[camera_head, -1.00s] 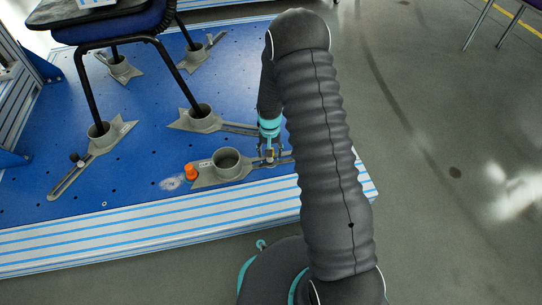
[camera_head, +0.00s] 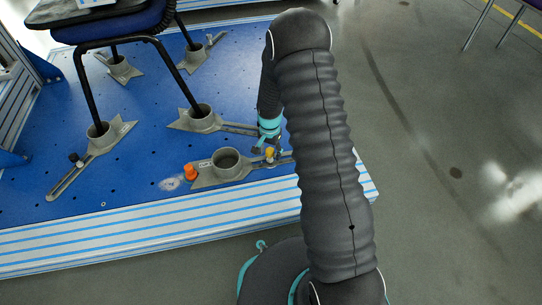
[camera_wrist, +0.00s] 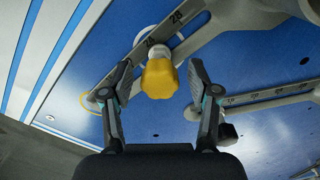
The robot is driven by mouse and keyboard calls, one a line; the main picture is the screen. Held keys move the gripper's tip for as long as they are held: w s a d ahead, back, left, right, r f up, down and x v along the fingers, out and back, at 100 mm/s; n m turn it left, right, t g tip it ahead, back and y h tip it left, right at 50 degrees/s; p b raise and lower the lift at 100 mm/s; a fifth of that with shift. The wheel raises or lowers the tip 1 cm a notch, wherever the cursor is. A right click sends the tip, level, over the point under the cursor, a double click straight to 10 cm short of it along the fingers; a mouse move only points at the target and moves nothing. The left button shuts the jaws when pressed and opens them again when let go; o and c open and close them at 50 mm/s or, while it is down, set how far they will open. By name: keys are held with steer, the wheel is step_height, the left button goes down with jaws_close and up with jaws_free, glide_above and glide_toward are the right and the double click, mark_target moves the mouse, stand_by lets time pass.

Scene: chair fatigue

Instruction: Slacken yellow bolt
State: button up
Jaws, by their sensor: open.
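The yellow bolt (camera_head: 269,153) has a lobed knob head and stands in a slotted grey metal bracket (camera_head: 207,184) near the platform's front right. In the wrist view, the yellow bolt (camera_wrist: 159,77) appears between the two fingertips of my gripper (camera_wrist: 160,82), with a visible gap on each side. My gripper (camera_head: 266,140) is open and holds nothing; in the head view it is partly hidden behind my arm. A pale collar shows beside the bolt's knob. The bolt's shank is hidden.
An orange knob (camera_head: 190,171) stands at the left of the same bracket, beside its empty round cup. A black knob (camera_head: 74,158) sits on another bracket at left. A chair (camera_head: 130,25) has its legs in the bracket cups on the blue platform (camera_head: 140,200).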

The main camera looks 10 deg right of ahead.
jaws_close()
steer(key=shift+n, duration=2)
steer(key=n, duration=0.4)
steer(key=shift+b, duration=0.4)
